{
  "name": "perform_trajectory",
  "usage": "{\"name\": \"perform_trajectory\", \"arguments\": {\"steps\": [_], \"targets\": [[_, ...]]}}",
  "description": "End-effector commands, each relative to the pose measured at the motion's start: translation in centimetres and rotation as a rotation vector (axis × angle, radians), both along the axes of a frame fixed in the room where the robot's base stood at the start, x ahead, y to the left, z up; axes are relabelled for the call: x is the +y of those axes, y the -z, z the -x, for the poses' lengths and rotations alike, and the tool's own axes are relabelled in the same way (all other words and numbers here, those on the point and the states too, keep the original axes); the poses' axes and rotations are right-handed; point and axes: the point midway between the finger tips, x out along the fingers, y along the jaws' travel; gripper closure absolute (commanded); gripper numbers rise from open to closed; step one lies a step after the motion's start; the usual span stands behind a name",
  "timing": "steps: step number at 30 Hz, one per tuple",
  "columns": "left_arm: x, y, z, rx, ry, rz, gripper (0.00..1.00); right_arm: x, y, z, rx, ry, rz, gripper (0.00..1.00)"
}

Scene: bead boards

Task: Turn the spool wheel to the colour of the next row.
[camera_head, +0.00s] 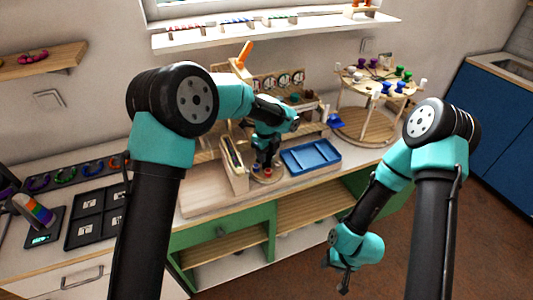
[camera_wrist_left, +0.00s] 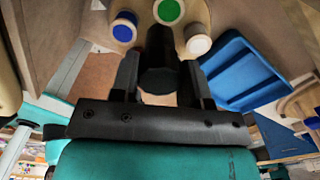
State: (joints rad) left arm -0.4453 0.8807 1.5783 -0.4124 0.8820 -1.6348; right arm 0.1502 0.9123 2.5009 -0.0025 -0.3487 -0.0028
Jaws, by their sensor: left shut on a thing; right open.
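The small round wooden spool wheel (camera_head: 268,179) lies on the worktop under my left gripper (camera_head: 266,166). In the left wrist view the wheel (camera_wrist_left: 148,22) carries a blue spool (camera_wrist_left: 124,26), a green spool (camera_wrist_left: 168,11) and a pale spool with a brown rim (camera_wrist_left: 197,40). A sliver of red shows beside the left finger. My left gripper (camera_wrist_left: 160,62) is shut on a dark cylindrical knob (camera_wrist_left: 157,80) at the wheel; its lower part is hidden. My right gripper (camera_head: 339,284) hangs open and empty in front of the bench.
A blue tray (camera_head: 311,156) lies right of the wheel. A wooden upright holder (camera_head: 233,165) stands close on its left. A larger round rack (camera_head: 365,126) with purple, green, blue and white spools stands further right. A black compartment tray (camera_head: 95,216) is at the left.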

Motion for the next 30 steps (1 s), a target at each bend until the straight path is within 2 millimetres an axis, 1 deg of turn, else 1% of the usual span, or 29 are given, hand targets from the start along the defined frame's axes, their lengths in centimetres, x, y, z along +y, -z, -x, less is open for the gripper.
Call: {"name": "perform_trajectory", "arguments": {"steps": [7,19,20,27,30], "targets": [[-0.02,-0.11,-0.05,-0.003,0.061,0.001,0.81,0.00,0.00,0.00,0.000,0.000,0.000,0.50],[-0.03,-0.11,-0.06,-0.003,0.067,0.001,0.81,0.00,0.00,0.00,0.000,0.000,0.000,0.50],[-0.03,-0.11,-0.06,-0.003,0.067,0.001,0.55,0.00,0.00,0.00,0.000,0.000,0.000,0.50],[-0.01,-0.05,-0.03,-0.001,0.067,0.001,0.32,0.00,0.00,0.00,0.000,0.000,0.000,0.50],[-0.01,-0.04,-0.02,-0.001,0.066,0.001,0.32,0.00,0.00,0.00,0.000,0.000,0.000,0.50]]}}
